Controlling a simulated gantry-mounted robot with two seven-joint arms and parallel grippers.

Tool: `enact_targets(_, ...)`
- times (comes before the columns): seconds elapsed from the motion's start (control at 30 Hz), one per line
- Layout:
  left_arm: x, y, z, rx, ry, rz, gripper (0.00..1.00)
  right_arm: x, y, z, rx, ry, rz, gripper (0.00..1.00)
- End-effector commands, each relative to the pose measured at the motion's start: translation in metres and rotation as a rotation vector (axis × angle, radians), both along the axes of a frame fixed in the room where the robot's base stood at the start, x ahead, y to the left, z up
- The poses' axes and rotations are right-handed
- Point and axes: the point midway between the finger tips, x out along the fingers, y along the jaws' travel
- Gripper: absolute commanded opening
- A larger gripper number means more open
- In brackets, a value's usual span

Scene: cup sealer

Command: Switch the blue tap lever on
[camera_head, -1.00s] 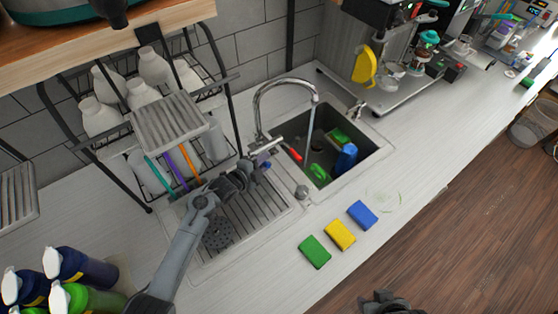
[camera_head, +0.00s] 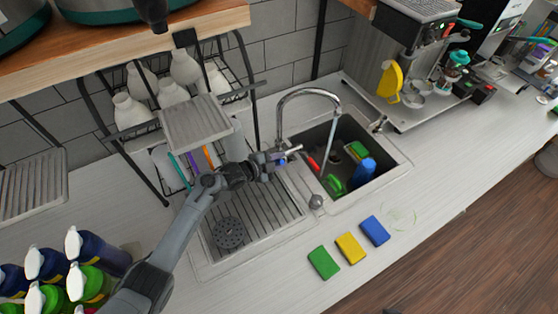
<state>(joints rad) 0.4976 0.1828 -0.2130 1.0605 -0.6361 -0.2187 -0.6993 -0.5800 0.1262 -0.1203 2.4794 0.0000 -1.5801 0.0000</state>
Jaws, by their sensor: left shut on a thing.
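The chrome tap (camera_head: 308,93) arches over the sink (camera_head: 351,163), and a stream of water runs down from its spout. The blue tap lever (camera_head: 282,162) shows as a small blue bit at the tap's base, on the left side. My left gripper (camera_head: 277,158) is there, shut on the blue lever and hiding most of it. The red lever (camera_head: 312,163) sticks out on the other side of the base, apart from the gripper. Only a dark sliver at the bottom edge may be my right gripper; its jaws cannot be made out.
A ribbed drainboard (camera_head: 262,212) lies under my left arm. A rack with white bottles (camera_head: 131,112) stands behind. Green, yellow and blue sponges (camera_head: 350,248) lie in front of the sink. A blue bottle (camera_head: 363,172) is in the sink. Several coloured bottles (camera_head: 95,250) stand lower left.

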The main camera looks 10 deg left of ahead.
Motion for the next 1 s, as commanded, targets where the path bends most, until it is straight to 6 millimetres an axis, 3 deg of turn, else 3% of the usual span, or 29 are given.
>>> enact_targets(0.03,0.001,0.000,0.001,-0.003,-0.001,0.002,0.00,0.000,0.000,0.000,0.000,0.000,0.000,0.43)
enact_targets(0.07,0.001,0.000,0.002,-0.003,-0.001,0.002,0.28,0.000,0.000,0.000,0.000,0.000,0.000,0.43)
enact_targets(0.2,0.001,0.000,0.001,-0.002,-0.002,0.001,0.47,0.000,0.000,0.000,0.000,0.000,0.000,0.43)
enact_targets(0.63,0.001,0.001,0.008,-0.001,-0.002,0.002,0.47,0.000,0.002,-0.001,0.007,-0.001,-0.005,0.43)
enact_targets(0.87,0.002,0.001,0.043,-0.001,-0.011,0.001,0.47,0.000,0.002,-0.006,0.010,-0.001,-0.006,0.43)
enact_targets(1.0,-0.008,-0.026,0.062,-0.008,-0.015,-0.002,0.47,0.001,0.002,-0.010,0.009,-0.001,-0.007,0.43)
